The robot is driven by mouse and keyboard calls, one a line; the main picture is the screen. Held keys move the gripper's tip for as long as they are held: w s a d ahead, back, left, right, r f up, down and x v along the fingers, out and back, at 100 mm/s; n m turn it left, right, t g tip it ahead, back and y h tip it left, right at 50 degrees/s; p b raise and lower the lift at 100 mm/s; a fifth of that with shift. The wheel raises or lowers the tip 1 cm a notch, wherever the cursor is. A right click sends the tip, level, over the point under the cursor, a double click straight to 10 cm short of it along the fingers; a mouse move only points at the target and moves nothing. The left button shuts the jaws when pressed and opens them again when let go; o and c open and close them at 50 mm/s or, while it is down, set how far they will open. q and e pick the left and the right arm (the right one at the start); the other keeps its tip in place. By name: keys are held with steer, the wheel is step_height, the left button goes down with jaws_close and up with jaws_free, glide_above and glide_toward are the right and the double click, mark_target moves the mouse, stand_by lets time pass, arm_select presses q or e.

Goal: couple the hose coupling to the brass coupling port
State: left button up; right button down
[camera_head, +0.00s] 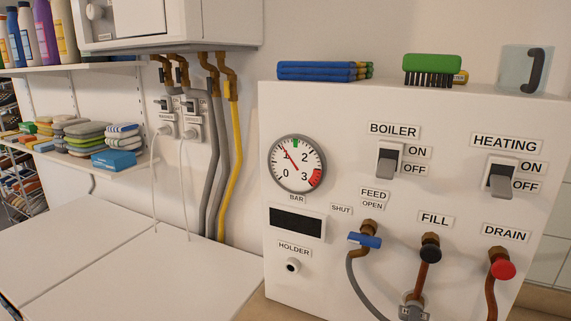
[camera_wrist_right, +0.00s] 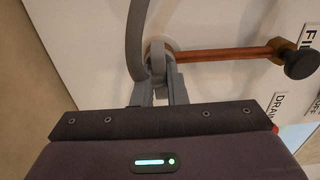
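The grey hose (camera_head: 355,275) hangs from the blue-handled feed valve and curves down to the right, out of the head view. It also shows in the right wrist view (camera_wrist_right: 134,40), looping down to the grey hose coupling (camera_wrist_right: 157,62) at its end. My right gripper (camera_wrist_right: 161,88) has its grey fingers on either side of this coupling and appears shut on it. In the head view this gripper (camera_head: 412,308) shows only at the bottom edge. The coupling is right at the end of the copper pipe from the fill valve. The brass port there is mostly hidden, so I cannot tell whether they are joined. My left gripper is not in view.
The white boiler panel (camera_head: 340,225) carries the black fill knob (camera_head: 430,247), red drain knob (camera_head: 502,264), blue feed handle (camera_head: 365,240), two switches and a gauge (camera_head: 297,163). A holder peg (camera_head: 292,265) is at lower left. A white worktop (camera_head: 150,270) is clear at left.

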steer(key=shift+r, duration=0.15)
stand_by(0.8)
steer(key=shift+b, duration=0.3)
steer(key=shift+d+r+m+b, duration=0.1)
steer(key=shift+r+m+b, duration=0.05)
steer(key=shift+m+b, duration=1.5)
steer(key=shift+r+m+b, duration=0.1)
steer(key=shift+m+b, duration=1.15)
steer(key=shift+b, duration=0.7)
